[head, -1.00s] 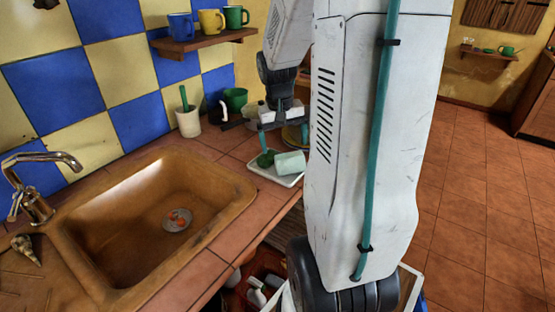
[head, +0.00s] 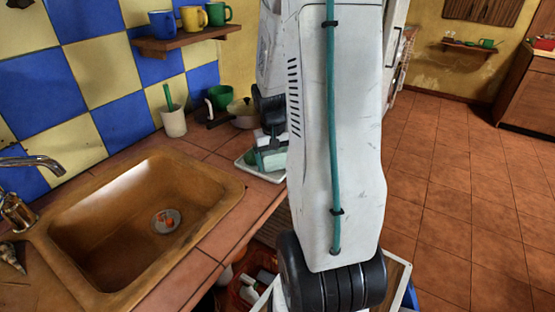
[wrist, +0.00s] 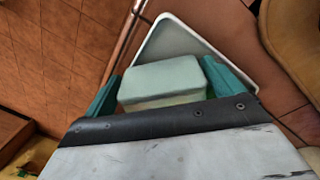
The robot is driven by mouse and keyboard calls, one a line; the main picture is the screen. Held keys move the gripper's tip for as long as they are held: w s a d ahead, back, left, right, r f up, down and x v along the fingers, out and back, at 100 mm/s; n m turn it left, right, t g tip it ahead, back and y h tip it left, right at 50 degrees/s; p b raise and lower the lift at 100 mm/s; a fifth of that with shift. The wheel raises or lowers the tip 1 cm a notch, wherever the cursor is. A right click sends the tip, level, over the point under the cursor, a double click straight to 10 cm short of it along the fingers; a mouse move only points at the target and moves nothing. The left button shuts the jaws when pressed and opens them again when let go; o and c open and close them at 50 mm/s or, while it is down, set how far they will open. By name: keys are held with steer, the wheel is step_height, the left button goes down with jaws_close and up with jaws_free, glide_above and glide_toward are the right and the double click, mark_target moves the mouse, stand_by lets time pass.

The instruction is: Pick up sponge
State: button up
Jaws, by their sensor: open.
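The sponge (wrist: 160,76) is a pale green block with a lighter lower layer. It lies at the white tray in the wrist view, with its lower part hidden by my gripper. My gripper (wrist: 161,70) is open, with one teal finger on each side of the sponge. I cannot tell whether the fingers touch it. In the head view the sponge (head: 272,160) shows at the tray, partly covered by my gripper (head: 268,143) and arm.
The white tray (head: 246,169) lies on the tiled counter near its edge. The brown sink (head: 110,218) is at left. A white cup (head: 173,123), a green mug (head: 221,97) and a pot (head: 244,108) stand behind. A mug shelf (head: 187,40) hangs above.

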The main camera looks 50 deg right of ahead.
steer(key=c, duration=0.8)
steer(key=shift+r, duration=0.1)
